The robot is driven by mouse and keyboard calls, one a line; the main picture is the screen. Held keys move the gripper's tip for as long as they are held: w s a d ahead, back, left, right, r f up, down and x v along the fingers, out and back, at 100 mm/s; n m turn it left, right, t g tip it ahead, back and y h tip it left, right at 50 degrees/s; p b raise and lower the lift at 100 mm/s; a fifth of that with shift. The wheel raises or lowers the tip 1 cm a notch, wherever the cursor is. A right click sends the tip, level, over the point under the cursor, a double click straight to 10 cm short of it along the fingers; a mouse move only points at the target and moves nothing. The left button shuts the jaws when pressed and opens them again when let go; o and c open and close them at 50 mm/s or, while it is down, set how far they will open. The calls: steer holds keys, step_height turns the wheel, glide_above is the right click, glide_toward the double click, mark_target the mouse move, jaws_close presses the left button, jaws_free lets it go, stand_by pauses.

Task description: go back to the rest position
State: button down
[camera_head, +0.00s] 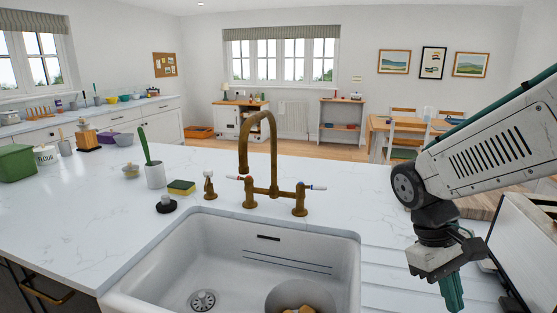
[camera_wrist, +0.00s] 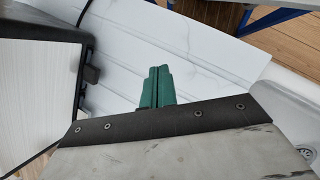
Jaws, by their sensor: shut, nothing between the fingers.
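My gripper (camera_head: 452,292) hangs down at the right of the head view, over the grooved draining part of the worktop, right of the sink. Its green fingers are together with nothing between them. In the wrist view the closed green fingers of my gripper (camera_wrist: 157,86) show above the white grooved worktop (camera_wrist: 215,65). My arm reaches in from the right edge of the head view.
A white sink (camera_head: 235,240) holds a round bowl (camera_head: 300,292). A brass tap (camera_head: 272,165) stands behind it. A dark-edged white panelled unit (camera_head: 520,245) stands close right of my gripper.

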steer(key=s+a+r+m+t+y, duration=0.3)
steer(key=s+r+t, duration=0.2)
steer(key=s, duration=0.4)
steer(key=shift+s+r+y, duration=0.3)
steer(key=shift+s+r, duration=0.05)
steer(key=shift+r, duration=0.35)
steer(key=shift+d, duration=0.1)
